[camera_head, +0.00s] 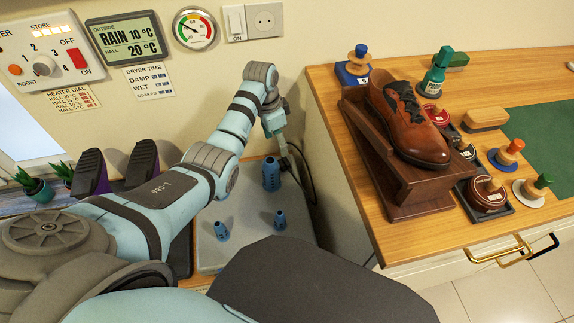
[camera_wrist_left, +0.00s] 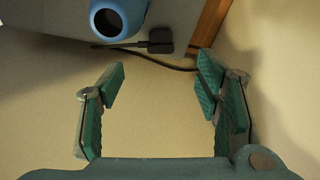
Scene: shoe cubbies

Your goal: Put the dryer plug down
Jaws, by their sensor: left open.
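The dryer plug (camera_wrist_left: 158,42) is a small black block on a black cord in the left wrist view. It appears to lie at the edge of the grey dryer top, close to a blue nozzle (camera_wrist_left: 118,16). My left gripper (camera_wrist_left: 160,85) is open and empty, with the plug beyond its fingertips and apart from them. In the head view my left gripper (camera_head: 283,158) points down near the dryer's back, beside the tall blue nozzle (camera_head: 271,175). The plug cannot be made out there; a dark cord (camera_head: 305,172) shows. My right gripper is not in view.
The grey dryer (camera_head: 250,247) carries several blue nozzles. A wall socket (camera_head: 264,20) and switch (camera_head: 235,23) are above. Right of the dryer, a wooden counter (camera_head: 490,75) holds a brown shoe (camera_head: 415,130) on a stand, with brushes and polish tins. Dark boots (camera_head: 145,158) stand left.

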